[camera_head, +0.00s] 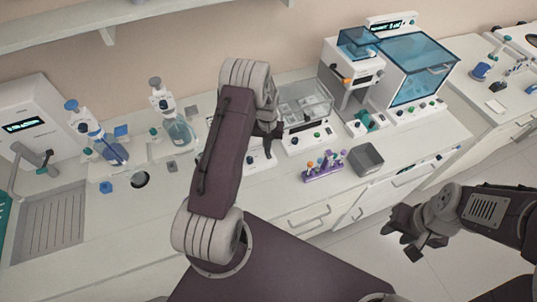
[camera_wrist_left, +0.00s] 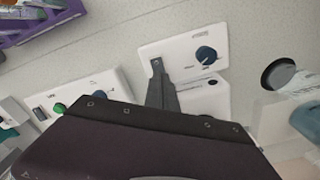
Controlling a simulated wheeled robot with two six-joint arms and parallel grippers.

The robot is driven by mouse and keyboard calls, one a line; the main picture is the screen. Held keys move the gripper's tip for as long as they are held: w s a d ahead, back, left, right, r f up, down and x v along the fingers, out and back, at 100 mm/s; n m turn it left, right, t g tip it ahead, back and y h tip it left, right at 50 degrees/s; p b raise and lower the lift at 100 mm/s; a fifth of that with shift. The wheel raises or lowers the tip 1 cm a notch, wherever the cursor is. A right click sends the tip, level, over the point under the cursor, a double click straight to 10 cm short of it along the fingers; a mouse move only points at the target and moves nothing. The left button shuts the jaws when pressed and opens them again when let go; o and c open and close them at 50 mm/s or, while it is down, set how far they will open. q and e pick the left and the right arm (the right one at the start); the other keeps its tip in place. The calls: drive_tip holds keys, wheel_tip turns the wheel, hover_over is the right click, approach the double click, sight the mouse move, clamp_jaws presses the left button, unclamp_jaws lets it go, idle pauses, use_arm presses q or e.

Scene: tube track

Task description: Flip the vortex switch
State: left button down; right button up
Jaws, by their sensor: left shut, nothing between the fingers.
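The vortex mixer (camera_wrist_left: 212,48) is a white box with a dark blue knob (camera_wrist_left: 206,54) on its front panel, seen in the left wrist view. In the head view its white front (camera_head: 262,160) shows only partly, behind my left arm. My left gripper (camera_wrist_left: 157,66) is shut and empty. Its fingertips lie over the left part of the mixer's panel and cover the spot where a switch could be; I cannot tell if they touch. My right gripper (camera_head: 402,240) is open and empty, off the bench's front at the right.
A water bath (camera_head: 305,105) with knobs stands right of the mixer. A purple tube rack (camera_head: 323,174) and a grey bin (camera_head: 367,158) stand near the front edge. Flasks (camera_head: 180,133) and a bench hole (camera_head: 140,180) are to the left.

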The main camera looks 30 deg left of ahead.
use_arm(q)
drive_tip(key=shift+f+b, duration=0.75)
drive_tip(key=shift+f, duration=0.2)
idle(0.4)
drive_tip(key=shift+s+r, duration=0.1)
wheel_tip(320, 180, up, 7)
drive_tip(key=p, duration=0.5)
idle(0.4)
